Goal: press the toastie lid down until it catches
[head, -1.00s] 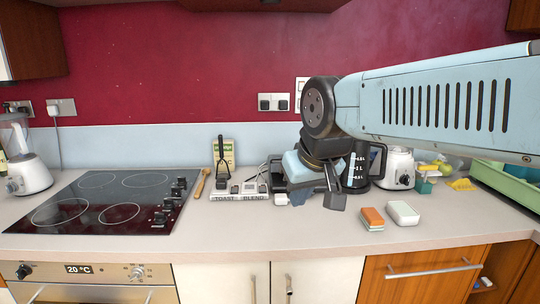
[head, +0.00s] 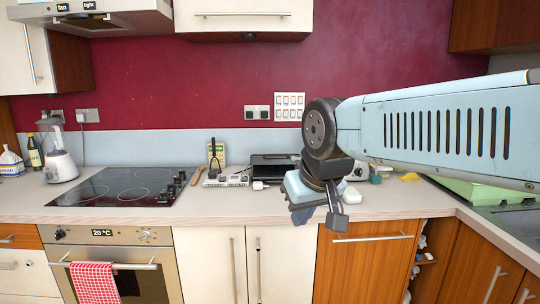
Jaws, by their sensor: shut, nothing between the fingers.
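A dark, low, boxy appliance (head: 274,164), which looks like the toastie maker, stands against the back of the worktop, left of my arm. Its right end is partly behind my wrist. I cannot tell from here how far its lid is raised. My gripper (head: 337,217) hangs in front of the worktop's front edge, to the right of and nearer than the appliance. Its fingers are shut and empty, and it appears apart from the appliance.
A wooden spoon (head: 198,176) lies by the black hob (head: 120,186). A green rack (head: 470,190) is at the right. The front worktop (head: 225,210) is clear left of my gripper.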

